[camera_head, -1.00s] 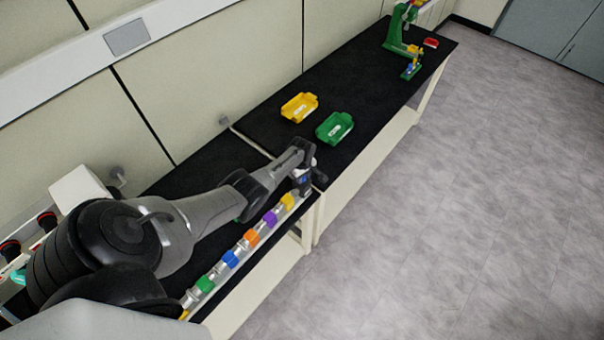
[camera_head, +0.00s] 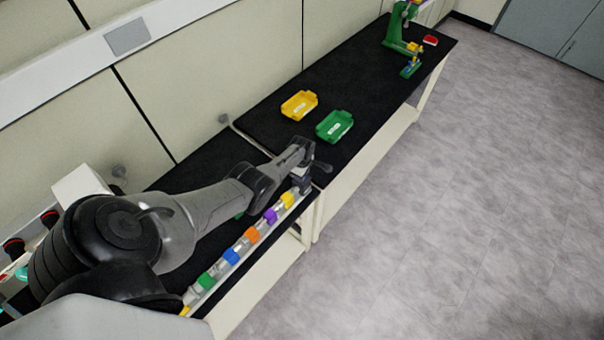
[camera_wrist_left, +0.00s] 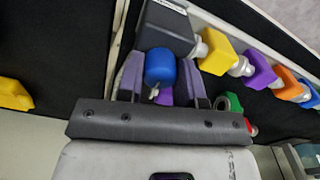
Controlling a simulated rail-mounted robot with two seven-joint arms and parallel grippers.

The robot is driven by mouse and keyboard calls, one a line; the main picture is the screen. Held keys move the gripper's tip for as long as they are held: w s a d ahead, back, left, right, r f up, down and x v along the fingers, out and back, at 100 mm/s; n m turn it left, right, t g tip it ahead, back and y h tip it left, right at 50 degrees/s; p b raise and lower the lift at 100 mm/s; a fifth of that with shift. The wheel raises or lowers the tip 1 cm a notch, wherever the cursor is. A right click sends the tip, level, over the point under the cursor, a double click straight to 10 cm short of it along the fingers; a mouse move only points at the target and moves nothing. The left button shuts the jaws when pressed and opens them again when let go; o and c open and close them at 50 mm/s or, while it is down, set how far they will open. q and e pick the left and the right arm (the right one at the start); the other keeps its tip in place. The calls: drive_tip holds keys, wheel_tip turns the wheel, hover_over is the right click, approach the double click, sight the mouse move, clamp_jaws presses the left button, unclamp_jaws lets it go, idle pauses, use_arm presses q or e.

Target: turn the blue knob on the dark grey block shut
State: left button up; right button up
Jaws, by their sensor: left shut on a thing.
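In the left wrist view the blue knob (camera_wrist_left: 160,67) sits on the near face of the dark grey block (camera_wrist_left: 165,28). My left gripper (camera_wrist_left: 159,78) has one finger on each side of the knob and is shut on it. A purple patch shows between the fingers just behind the knob. In the head view my left gripper (camera_head: 303,184) is at the far end of a row of coloured valves, by the bench's front edge. The blue knob is hidden there. My right gripper is not in view.
A pipe row with yellow (camera_head: 288,199), purple (camera_head: 270,215), orange (camera_head: 252,234), blue (camera_head: 231,256) and green (camera_head: 206,281) parts runs along the bench edge. A yellow bin (camera_head: 298,105) and a green bin (camera_head: 334,126) stand beyond on the black top.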

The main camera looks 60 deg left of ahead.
use_arm(q)
drive_tip(key=o, duration=0.9)
drive_tip(key=shift+r+p, duration=0.45)
drive_tip(key=shift+r, duration=0.1)
wheel_tip(320, 180, up, 4)
drive_tip(key=p, duration=0.2)
drive_tip(key=shift+r+p, duration=0.25)
drive_tip(key=shift+p, duration=0.1)
wheel_tip(320, 180, up, 8)
drive_tip(key=shift+r, duration=0.1)
